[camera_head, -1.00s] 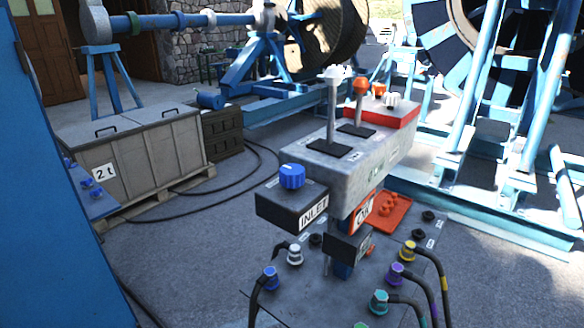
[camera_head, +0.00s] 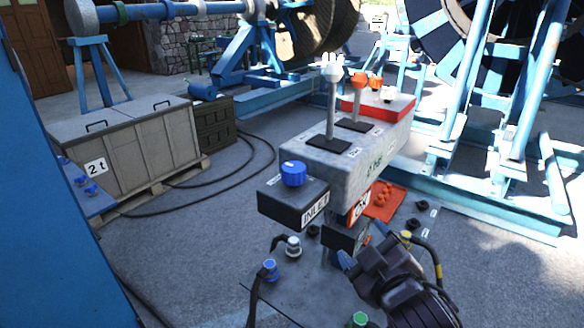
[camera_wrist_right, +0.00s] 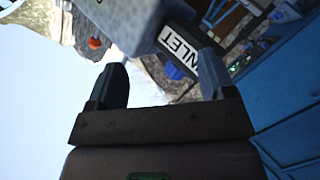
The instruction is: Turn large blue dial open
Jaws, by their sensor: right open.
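The large blue dial (camera_head: 293,173) sits on top of the dark INLET box (camera_head: 295,205), left of the grey control console (camera_head: 350,160). My right gripper (camera_head: 358,247) has come in from the lower right, below and right of the dial and in front of the console's lower part. It is apart from the dial. In the right wrist view the two fingers (camera_wrist_right: 161,78) are spread with nothing between them, and the INLET label (camera_wrist_right: 178,52) lies beyond them. My left gripper is not in view.
Two levers (camera_head: 331,100) stand on the console, with a red box (camera_head: 378,107) behind. Below are hose connectors, including a blue one (camera_head: 269,270) and a white one (camera_head: 293,246). A grey crate (camera_head: 135,150) stands left. The floor between crate and INLET box holds only cables.

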